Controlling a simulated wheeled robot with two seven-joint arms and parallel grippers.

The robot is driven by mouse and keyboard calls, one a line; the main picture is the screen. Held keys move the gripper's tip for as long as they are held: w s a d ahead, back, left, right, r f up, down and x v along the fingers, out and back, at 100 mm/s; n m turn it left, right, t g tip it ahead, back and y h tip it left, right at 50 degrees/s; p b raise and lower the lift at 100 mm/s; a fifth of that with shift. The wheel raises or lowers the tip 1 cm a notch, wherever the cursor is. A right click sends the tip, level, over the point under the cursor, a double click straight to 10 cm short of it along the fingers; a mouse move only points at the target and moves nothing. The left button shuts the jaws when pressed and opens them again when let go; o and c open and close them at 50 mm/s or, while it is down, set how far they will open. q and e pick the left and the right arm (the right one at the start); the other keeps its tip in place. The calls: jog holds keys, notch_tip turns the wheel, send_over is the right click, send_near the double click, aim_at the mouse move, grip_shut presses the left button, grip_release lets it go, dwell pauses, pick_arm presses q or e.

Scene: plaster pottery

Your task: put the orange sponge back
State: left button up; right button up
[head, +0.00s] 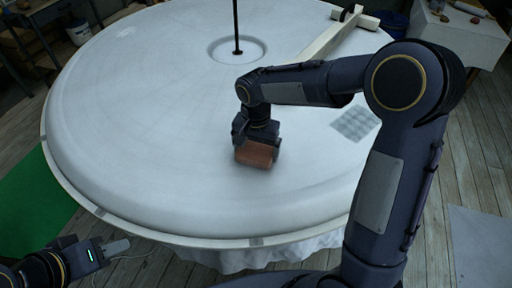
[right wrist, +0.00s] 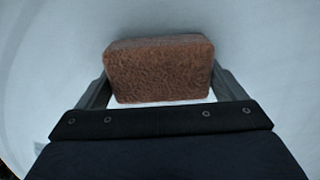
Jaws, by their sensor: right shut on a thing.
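The orange sponge (head: 255,154) is a brownish-orange block over the front right part of the large round white plaster disc (head: 140,150). My right gripper (head: 257,145) is shut on the sponge. In the right wrist view the sponge (right wrist: 160,70) sits between the two fingers, with white surface behind it. I cannot tell whether the sponge touches the disc. My left gripper (head: 112,248) is at the lower left, off the disc's front edge and away from the sponge. Its fingers are too small and angled to tell open from shut.
A dark upright rod (head: 236,25) stands in the disc's central hollow. A pale beam (head: 325,35) lies across the disc's back right. A grey speckled patch (head: 356,123) is right of the sponge. A green mat (head: 30,205) lies on the floor at left. The disc's left side is clear.

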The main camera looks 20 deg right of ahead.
aim_at(256, 148)
jog(key=o, duration=0.6)
jog(key=shift+f, duration=0.1)
notch_tip(256, 148, up, 12)
jog(key=r, duration=0.1)
jog(key=s+d+n+t+y, duration=0.2)
jog(key=s+d, duration=0.5)
jog(key=s, duration=0.4)
jog(key=s+f+n+t, duration=0.1)
jog(key=s, duration=0.3)
jog(key=s+f+n+t+y, duration=0.1)
jog(key=s+f, duration=0.1)
jog(key=s, duration=0.1)
jog(key=s+f+n+t, duration=0.1)
jog(key=s, duration=0.3)
jog(key=shift+s+d+f+t+y, duration=0.1)
jog(key=shift+s+f+t+y, duration=0.2)
jog(key=shift+y, duration=0.1)
